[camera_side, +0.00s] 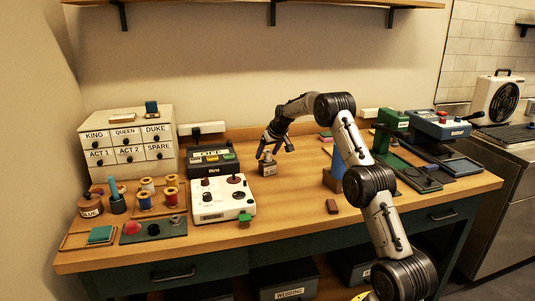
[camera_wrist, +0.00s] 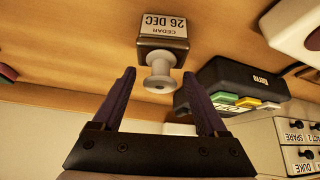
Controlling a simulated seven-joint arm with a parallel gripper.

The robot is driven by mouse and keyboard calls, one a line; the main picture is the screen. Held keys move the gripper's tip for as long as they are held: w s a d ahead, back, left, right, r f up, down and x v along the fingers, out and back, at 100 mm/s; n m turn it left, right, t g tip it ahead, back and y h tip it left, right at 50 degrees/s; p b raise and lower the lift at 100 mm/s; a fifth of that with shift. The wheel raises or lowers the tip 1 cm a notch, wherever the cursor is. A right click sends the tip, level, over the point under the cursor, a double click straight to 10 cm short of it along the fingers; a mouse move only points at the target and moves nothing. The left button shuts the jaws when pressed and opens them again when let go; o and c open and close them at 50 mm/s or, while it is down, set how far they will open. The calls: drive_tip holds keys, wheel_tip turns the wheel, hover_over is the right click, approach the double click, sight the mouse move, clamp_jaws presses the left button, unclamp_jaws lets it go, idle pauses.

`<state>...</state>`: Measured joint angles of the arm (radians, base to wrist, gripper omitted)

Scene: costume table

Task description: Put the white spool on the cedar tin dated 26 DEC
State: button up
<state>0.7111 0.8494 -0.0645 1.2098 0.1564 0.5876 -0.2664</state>
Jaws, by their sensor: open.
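The cedar tin (camera_wrist: 163,32), dark with a white label reading CEDAR 26 DEC, shows upside down at the top of the wrist view. It also shows on the table in the side view (camera_side: 268,169). The white spool (camera_wrist: 158,74) is at the tin's top face, upright and seemingly resting on it. My gripper (camera_wrist: 160,74) is open, its dark fingers on either side of the spool with a visible gap at each side. In the side view my gripper (camera_side: 275,151) is just above the tin, and the spool is small and partly hidden there.
A dark box with coloured keys (camera_side: 213,160) and a white control box (camera_side: 222,199) stand left of the tin. Several thread spools (camera_side: 146,188) stand farther left, before a drawer cabinet (camera_side: 128,141). A brown block (camera_side: 332,206) lies in front, with bare table around it.

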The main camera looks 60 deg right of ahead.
drive_tip(key=v, duration=1.2)
drive_tip(key=s+a+r+n+y, duration=0.1)
drive_tip(key=s+a+r, duration=0.2)
drive_tip(key=a, duration=0.6)
drive_tip(key=s+a+r+n, duration=0.1)
drive_tip(key=s+a+r, duration=0.2)
drive_tip(key=a, duration=0.5)
drive_tip(key=s+a+r+n+y, duration=0.1)
drive_tip(key=s+a+r, duration=0.25)
drive_tip(key=a, duration=0.55)
drive_tip(key=s+a+f+n, duration=0.1)
drive_tip(key=s+a+f, duration=0.1)
drive_tip(key=s+a, duration=0.2)
drive_tip(key=s+a+f+n+y, duration=0.1)
drive_tip(key=s+a+f, duration=0.2)
drive_tip(key=s, duration=0.7)
drive_tip(key=s+a+f+n, duration=0.1)
drive_tip(key=s+a+f, duration=0.1)
drive_tip(key=s+a, duration=0.4)
drive_tip(key=shift+s+a+f, duration=0.4)
drive_tip(key=shift+s, duration=0.4)
